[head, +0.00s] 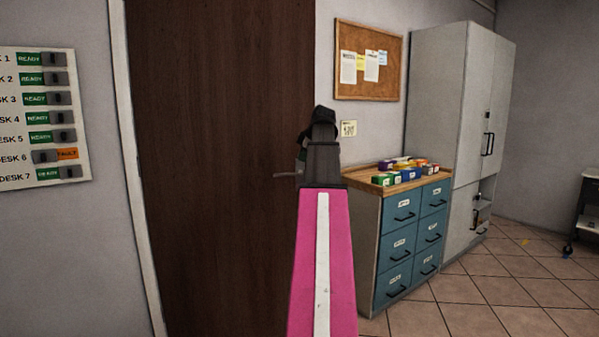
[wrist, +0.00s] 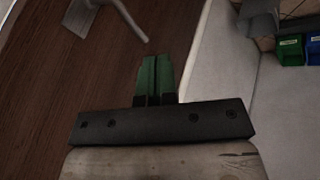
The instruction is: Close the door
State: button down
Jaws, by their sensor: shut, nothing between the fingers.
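The dark brown wooden door (head: 215,150) fills the left middle of the head view. It also covers the left of the wrist view (wrist: 60,110). Its grey lever handle (head: 286,175) sits near the right edge and shows at the top left of the wrist view (wrist: 125,18). My gripper (wrist: 154,72) has green fingers pressed together with nothing between them, beside the handle and in front of the door's right part. In the head view my arm hides most of the fingers. I cannot tell whether the door is latched or the fingers touch it.
A blue drawer cabinet (head: 410,235) with small coloured boxes on its wooden top stands right of the door, close to my arm. A tall grey cabinet (head: 450,105) is beyond it. Tiled floor (head: 500,285) is clear at the lower right. A switch panel (head: 42,115) hangs at left.

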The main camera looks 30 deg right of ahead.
jog(key=w+d+f, duration=0.1)
jog(key=w+f, duration=0.7)
jog(key=w, duration=0.1)
jog(key=shift+f, duration=0.2)
jog(key=shift+d, duration=0.1)
dwell(0.3)
